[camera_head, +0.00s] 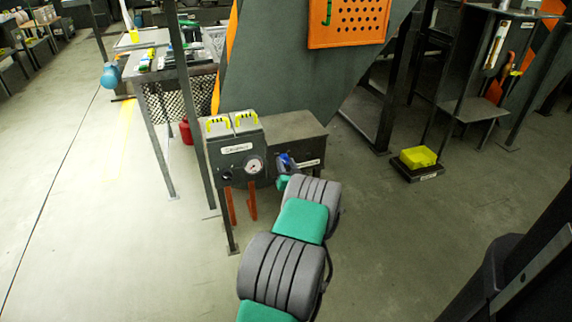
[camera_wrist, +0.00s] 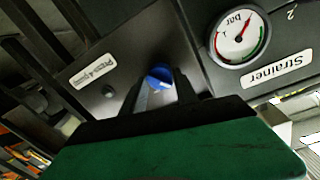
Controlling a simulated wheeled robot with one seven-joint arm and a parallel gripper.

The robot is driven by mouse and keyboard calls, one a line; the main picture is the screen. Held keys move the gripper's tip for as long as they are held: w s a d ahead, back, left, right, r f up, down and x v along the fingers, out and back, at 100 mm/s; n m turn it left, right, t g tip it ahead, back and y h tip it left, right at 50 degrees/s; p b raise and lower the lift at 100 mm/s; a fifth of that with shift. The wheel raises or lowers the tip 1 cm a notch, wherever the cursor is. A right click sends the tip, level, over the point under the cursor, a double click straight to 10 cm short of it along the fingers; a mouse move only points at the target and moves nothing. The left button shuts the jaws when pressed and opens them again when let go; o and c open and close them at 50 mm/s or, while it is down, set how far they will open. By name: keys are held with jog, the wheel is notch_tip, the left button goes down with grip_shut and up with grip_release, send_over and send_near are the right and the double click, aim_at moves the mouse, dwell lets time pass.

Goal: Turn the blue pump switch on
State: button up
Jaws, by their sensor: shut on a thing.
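The blue pump switch (camera_wrist: 158,76) is a round blue knob on a dark grey panel, in the upper middle of the wrist view. My gripper (camera_wrist: 161,92) has its two dark fingers on either side of the knob and is shut on it. The fingers hide the knob's sides and part of its base. In the head view a patch of blue (camera_head: 285,160) shows at the end of my arm, in front of the grey box.
A round pressure gauge (camera_wrist: 240,37) and a "Strainer" label (camera_wrist: 278,72) lie right of the knob. A pale label (camera_wrist: 92,72) and a small dark button (camera_wrist: 108,92) lie left. In the head view, yellow handles (camera_head: 218,123) top the control box; a table (camera_head: 178,70) stands behind left.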

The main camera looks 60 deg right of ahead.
grip_shut()
jog(key=shift+m, duration=0.3)
jog(key=m, duration=0.6)
jog(key=m+y, duration=0.1)
jog(key=m, duration=0.3)
jog(key=shift+s, duration=0.1)
jog(key=shift+d+m, duration=0.1)
jog(key=shift+m, duration=2.2)
